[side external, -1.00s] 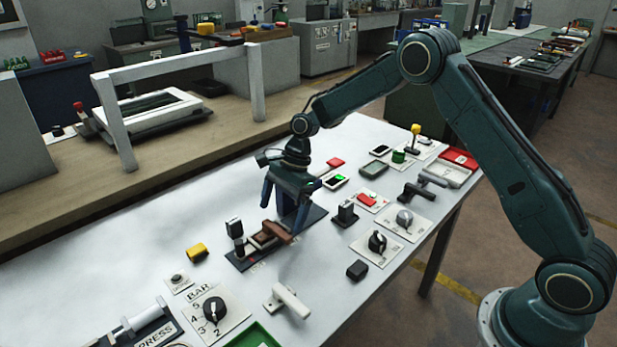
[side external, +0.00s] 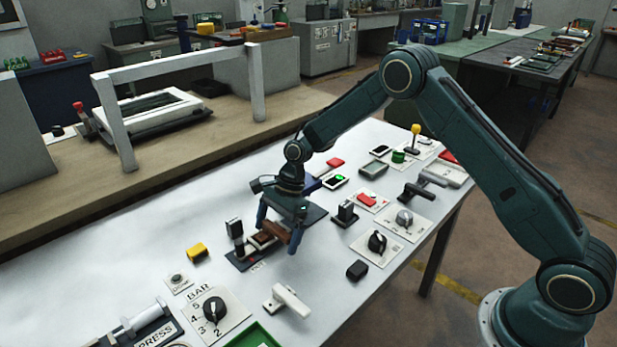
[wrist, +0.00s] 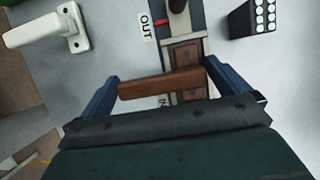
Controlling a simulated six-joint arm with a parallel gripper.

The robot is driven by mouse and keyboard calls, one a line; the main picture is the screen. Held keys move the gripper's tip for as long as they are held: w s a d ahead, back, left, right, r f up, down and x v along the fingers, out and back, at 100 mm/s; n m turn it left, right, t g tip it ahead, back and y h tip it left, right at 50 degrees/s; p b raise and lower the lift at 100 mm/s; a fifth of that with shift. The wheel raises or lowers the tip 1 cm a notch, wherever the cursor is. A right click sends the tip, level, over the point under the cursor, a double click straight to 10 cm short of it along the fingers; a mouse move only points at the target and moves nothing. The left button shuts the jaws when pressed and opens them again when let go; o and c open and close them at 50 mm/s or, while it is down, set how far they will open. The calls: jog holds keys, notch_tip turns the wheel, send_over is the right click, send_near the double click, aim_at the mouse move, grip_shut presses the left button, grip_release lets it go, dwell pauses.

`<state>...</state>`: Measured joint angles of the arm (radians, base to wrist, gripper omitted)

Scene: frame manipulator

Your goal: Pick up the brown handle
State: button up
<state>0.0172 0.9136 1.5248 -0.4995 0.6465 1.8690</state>
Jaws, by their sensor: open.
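The brown handle (side external: 275,229) is a bar on a dark fixture (side external: 240,262) with a light track, on the white table. In the wrist view the brown handle (wrist: 160,89) lies across between my two blue fingers. My gripper (side external: 280,226) is open, with its fingers pointing down around the handle, one near each end. The wrist view shows my gripper (wrist: 161,78) with the handle's left end close to the left finger and its right end close to the right finger. Firm contact cannot be told.
A white lever handle (side external: 288,299) stands to the front, and a yellow block (side external: 197,251) lies to the left. A black dial (side external: 377,243) and a small black block (side external: 357,270) are to the right. A grey frame (side external: 185,67) stands behind.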

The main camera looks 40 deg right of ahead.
aim_at(277, 229)
dwell(0.4)
jog(key=c, duration=0.7)
jog(key=shift+r, duration=0.1)
jog(key=shift+c, duration=0.2)
notch_tip(277, 229, up, 20)
dwell(0.7)
